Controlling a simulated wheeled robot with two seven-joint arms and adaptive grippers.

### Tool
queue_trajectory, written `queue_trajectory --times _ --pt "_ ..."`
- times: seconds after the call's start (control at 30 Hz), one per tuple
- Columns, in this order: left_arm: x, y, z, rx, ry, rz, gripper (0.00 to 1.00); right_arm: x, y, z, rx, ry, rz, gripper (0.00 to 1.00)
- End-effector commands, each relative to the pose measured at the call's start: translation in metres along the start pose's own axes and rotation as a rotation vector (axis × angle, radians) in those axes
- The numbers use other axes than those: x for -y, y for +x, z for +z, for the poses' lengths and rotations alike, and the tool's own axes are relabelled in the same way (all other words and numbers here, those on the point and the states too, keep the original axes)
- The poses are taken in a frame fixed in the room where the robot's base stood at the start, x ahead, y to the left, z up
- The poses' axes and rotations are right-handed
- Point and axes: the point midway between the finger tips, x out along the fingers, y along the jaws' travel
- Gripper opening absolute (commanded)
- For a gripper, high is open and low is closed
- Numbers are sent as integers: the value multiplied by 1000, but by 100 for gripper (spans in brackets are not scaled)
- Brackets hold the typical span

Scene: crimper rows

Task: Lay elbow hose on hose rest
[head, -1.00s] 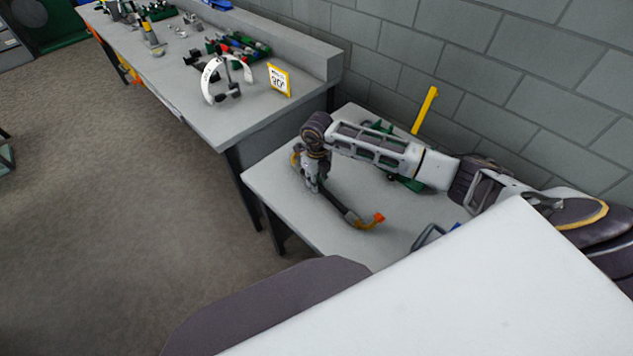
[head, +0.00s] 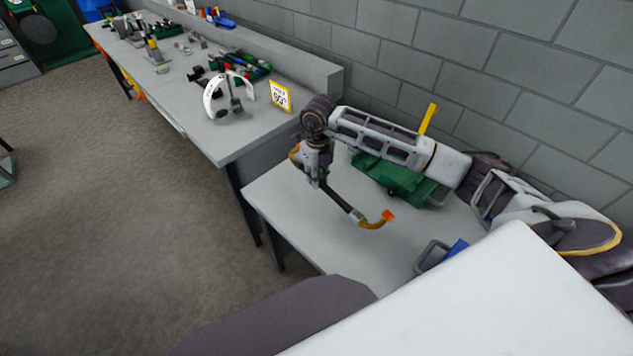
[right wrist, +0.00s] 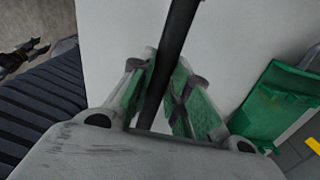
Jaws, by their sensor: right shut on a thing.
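The elbow hose is a dark tube (head: 337,200) with a yellow bend and an orange tip (head: 388,215) at its near end. Another yellow part (head: 294,154) shows behind the gripper. My right gripper (head: 320,182) points down and is shut on the dark tube, over the near table. The right wrist view shows the tube (right wrist: 176,45) between the green-padded fingers (right wrist: 160,98). The hose appears to be held above the tabletop. A white curved stand (head: 212,93) on the far bench may be the hose rest; I cannot tell for sure.
A green tool or case (head: 375,170) with a yellow handle (head: 428,117) lies behind my right arm. A blue item (head: 455,247) sits at the near table's right. The far bench (head: 225,140) holds a 90° sign (head: 280,96) and several tools. The near table's front left is clear.

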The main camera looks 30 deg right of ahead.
Motion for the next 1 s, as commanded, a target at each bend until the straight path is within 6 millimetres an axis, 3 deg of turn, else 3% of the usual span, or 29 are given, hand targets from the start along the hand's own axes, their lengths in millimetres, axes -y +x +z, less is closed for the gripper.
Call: queue_trajectory --times 0.53,1.0 --pt "-17 -1 16 17 -4 18 46 0 -2 1 2 -1 0 0" --pt "-6 0 8 9 -1 7 46 -2 -1 1 0 -175 -3 0"
